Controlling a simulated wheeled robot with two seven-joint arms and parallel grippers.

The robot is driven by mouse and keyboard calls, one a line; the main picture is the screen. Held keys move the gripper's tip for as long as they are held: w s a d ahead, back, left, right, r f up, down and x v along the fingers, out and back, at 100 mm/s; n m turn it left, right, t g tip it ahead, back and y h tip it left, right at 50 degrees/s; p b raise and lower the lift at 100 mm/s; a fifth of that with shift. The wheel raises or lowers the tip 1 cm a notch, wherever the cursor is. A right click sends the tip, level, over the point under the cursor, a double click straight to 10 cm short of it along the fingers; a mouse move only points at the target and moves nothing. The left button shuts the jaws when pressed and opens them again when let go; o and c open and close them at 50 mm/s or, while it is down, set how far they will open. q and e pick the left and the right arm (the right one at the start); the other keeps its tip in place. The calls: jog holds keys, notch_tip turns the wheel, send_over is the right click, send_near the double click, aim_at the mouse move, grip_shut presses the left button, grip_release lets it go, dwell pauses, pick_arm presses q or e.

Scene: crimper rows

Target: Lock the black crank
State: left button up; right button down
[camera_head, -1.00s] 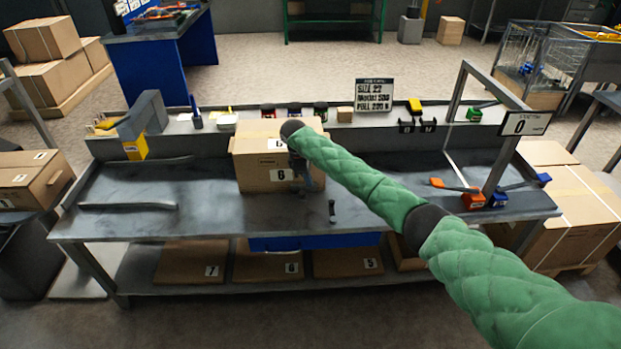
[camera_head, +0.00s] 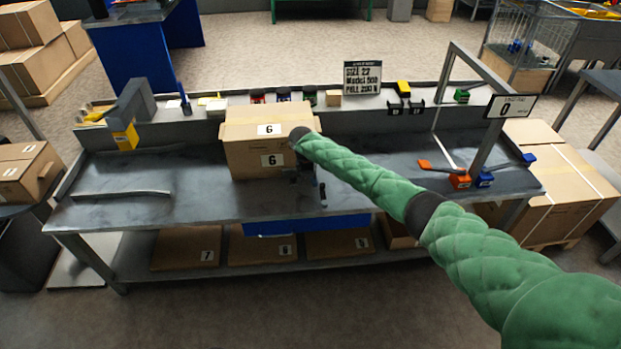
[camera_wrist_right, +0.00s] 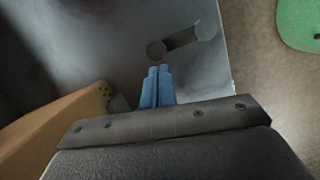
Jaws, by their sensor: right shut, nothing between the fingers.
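The black crank (camera_head: 322,194) is a small dark piece near the front edge of the grey bench, above the blue drawer. In the right wrist view the crank (camera_wrist_right: 182,42) is a short dark bar with a round end, lying just beyond the fingertips. My right gripper (camera_head: 304,172) hangs at the end of the green arm, in front of the cardboard box and just left of the crank. Its blue fingers (camera_wrist_right: 158,72) are together and empty, and seem apart from the crank. Its tips are hard to make out in the head view. My left gripper is not in view.
A cardboard box (camera_head: 236,150) marked 6 stands on the bench, close by my right gripper. A grey bar (camera_head: 121,194) lies at the left. The bench between is mostly clear.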

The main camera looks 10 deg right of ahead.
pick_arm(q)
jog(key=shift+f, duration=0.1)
pick_arm(e)
jog(key=shift+d, duration=0.2)
